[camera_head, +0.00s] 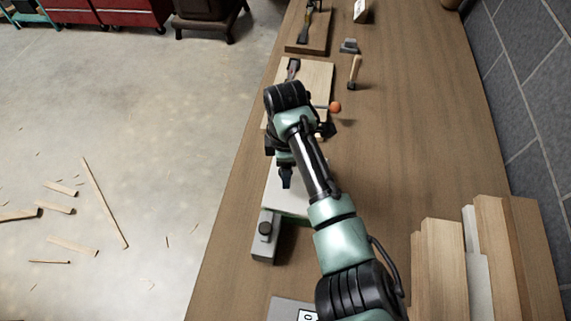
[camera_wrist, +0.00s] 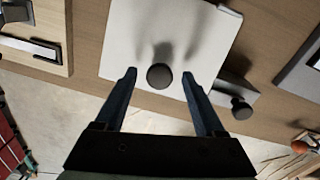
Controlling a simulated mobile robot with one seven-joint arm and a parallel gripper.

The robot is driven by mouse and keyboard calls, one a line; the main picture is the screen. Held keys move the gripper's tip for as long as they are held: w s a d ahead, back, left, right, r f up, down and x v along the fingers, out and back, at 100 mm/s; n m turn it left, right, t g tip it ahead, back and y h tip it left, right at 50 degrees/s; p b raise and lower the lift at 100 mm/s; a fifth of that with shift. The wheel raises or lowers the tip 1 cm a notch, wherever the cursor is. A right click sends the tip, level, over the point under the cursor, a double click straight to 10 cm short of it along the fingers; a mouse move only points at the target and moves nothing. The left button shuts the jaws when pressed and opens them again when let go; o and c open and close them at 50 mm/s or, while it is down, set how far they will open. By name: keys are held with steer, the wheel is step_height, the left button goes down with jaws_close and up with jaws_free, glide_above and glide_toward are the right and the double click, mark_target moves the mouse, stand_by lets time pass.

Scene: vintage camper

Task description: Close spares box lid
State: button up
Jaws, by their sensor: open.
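A pale, flat panel with a round black knob, which looks like the spares box lid (camera_wrist: 135,45), lies under my gripper in the wrist view. In the head view the lid (camera_head: 279,202) is partly hidden by my arm, and a thin green edge shows below it. My gripper (camera_wrist: 163,80) is open, with the black knob (camera_wrist: 160,76) appearing between its fingertips and nothing held. I cannot tell whether the fingers touch the panel. In the head view my gripper (camera_head: 286,180) points down over the lid. The lid's angle and the box below are mostly hidden.
A grey block with a black knob (camera_head: 264,238) stands beside the lid at the bench's left edge. Boards with tools (camera_head: 308,75), an orange-ended handle (camera_head: 335,107) and a small hammer (camera_head: 355,72) lie beyond. Upright wood planks (camera_head: 440,260) stand near the wall. The bench's right middle is clear.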

jaws_close()
stand_by(1.4)
